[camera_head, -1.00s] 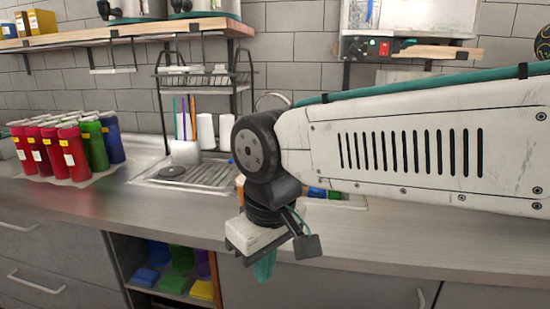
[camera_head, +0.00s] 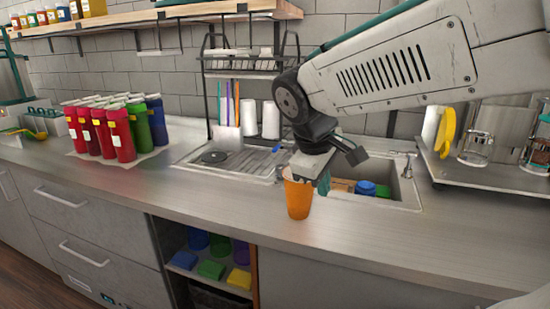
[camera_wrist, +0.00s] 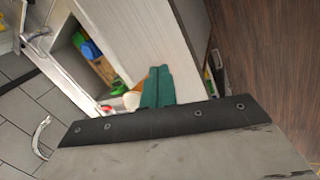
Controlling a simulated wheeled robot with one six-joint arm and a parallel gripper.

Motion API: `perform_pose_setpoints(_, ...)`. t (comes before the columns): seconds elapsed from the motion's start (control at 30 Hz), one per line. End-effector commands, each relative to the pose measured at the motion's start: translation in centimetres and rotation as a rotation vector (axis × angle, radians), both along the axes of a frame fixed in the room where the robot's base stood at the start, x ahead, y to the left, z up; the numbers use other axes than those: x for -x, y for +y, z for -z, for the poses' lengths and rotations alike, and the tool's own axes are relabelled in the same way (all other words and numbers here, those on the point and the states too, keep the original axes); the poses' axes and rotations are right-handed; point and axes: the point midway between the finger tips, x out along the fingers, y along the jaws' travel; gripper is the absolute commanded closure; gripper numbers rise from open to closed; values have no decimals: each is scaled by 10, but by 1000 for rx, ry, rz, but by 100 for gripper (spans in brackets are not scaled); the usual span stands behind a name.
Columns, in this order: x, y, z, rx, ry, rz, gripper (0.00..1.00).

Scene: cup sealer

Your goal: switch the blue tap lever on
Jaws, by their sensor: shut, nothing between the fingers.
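A small blue piece (camera_head: 277,149), perhaps the blue tap lever, shows left of my wrist at the sink's left side. My arm hides what it joins to, so its setting cannot be told. A metal tap (camera_head: 407,164) stands at the sink's right rear; no blue lever shows on it. My gripper (camera_head: 323,184) points down over the sink's front edge, just behind and right of an orange cup (camera_head: 299,200). Its teal fingers are shut and empty in the wrist view (camera_wrist: 156,88). I cannot tell whether they touch the cup.
The sink (camera_head: 398,190) holds blue and green items. Several red, green and blue bottles (camera_head: 120,132) stand at the left. A drying rack (camera_head: 242,65) stands behind the drainboard. A raised shelf (camera_head: 480,172) with a banana and jars is at the right. The front counter is mostly clear.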

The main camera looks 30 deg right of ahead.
Motion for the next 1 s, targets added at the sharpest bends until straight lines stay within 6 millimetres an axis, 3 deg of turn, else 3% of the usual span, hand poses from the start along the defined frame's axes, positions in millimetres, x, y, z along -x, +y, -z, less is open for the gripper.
perform_pose_setpoints(0.03, -28, -18, -4, 79, 37, -74, 100)
perform_pose_setpoints(0.1, -67, -43, -11, 198, 89, -194, 100)
perform_pose_setpoints(0.3, -177, -98, -6, 534, 315, -572, 100)
perform_pose_setpoints(0.43, -249, -109, 20, 748, 507, -849, 100)
perform_pose_setpoints(0.6, -328, -101, 65, 982, 729, -1173, 100)
perform_pose_setpoints(0.8, -376, -85, 102, 1140, 876, -1390, 100)
perform_pose_setpoints(1.0, -386, -81, 110, 1177, 907, -1439, 100)
